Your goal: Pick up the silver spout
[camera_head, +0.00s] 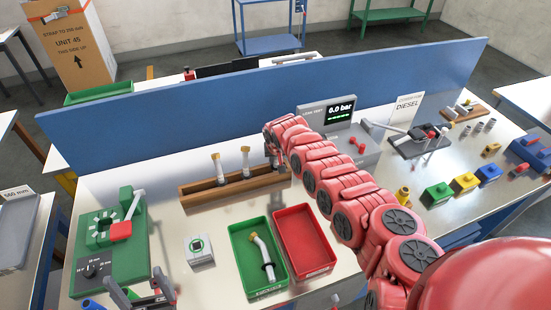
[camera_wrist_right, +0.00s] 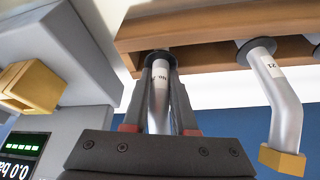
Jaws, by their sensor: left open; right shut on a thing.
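My right gripper (camera_head: 273,152) is at the right end of the wooden rack (camera_head: 200,198). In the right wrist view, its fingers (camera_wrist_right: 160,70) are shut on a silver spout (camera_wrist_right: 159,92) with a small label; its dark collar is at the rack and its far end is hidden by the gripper. Two more spouts with brass-coloured tips, one on the left (camera_head: 219,168) and one in the middle (camera_head: 246,160), stand in the rack. Another bent spout (camera_head: 262,250) lies in the green tray (camera_head: 242,240). My left gripper (camera_head: 150,292) is open and empty at the bottom left.
An empty red tray (camera_head: 303,243) is beside the green tray. A green fixture (camera_head: 110,235) and a small white box with a green-framed mark (camera_head: 199,250) stand left. A pressure display unit (camera_head: 340,125) and a blue back panel (camera_head: 200,110) are behind. Coloured blocks (camera_head: 464,182) are at right.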

